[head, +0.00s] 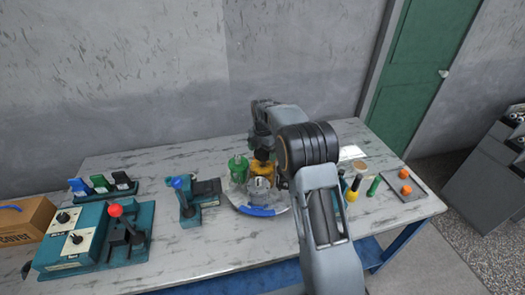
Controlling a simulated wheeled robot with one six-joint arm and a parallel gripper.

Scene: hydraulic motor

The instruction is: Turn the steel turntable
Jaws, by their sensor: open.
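The steel turntable (234,198) is a round grey plate on the table, with a blue band (263,210) along its front edge. A green part (238,168), a yellow part (262,167) and a pale metal part (258,187) stand on or right by it. My arm hides its right side. My gripper (262,153) is open and points down above the back of the turntable, by the yellow part. Its fingers are small and partly hidden, and I cannot tell whether they touch anything.
A blue-knobbed lever unit (188,200) stands just left of the turntable. A teal control box (75,240) and a red-knobbed lever (117,213) are farther left. A tray (400,188) with orange pieces and several small tools are on the right. The front table strip is clear.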

